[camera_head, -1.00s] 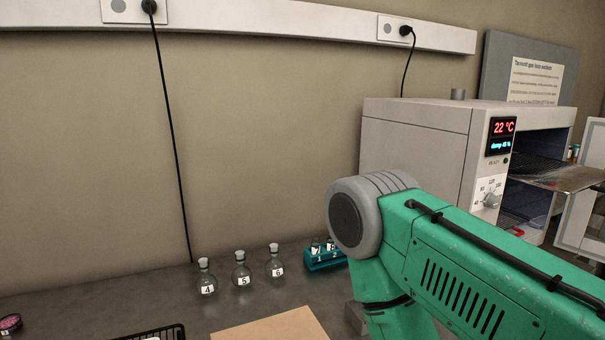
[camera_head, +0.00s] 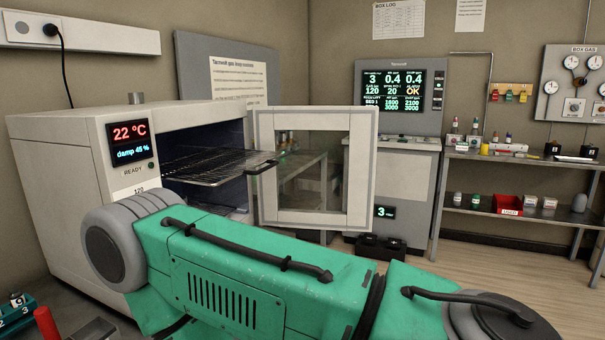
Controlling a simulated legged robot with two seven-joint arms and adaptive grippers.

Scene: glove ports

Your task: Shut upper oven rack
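The oven (camera_head: 62,165) is a light grey box at the left, its display reading 22 °C. Its door (camera_head: 367,170), with a glass pane, stands swung open to the right. The upper oven rack (camera_head: 215,167), a wire shelf, is pulled out and sticks out of the oven mouth toward the door. A lower shelf shows dimly inside, partly hidden behind my green arm. That arm crosses the foreground in front of the oven's lower part. Neither gripper is in view.
A teal vial holder (camera_head: 14,312) sits at the bottom left corner. A gas display cabinet (camera_head: 398,105) stands behind the door. A metal shelf unit (camera_head: 520,160) with bottles and a red bin (camera_head: 508,204) stands at the right. Open floor lies between.

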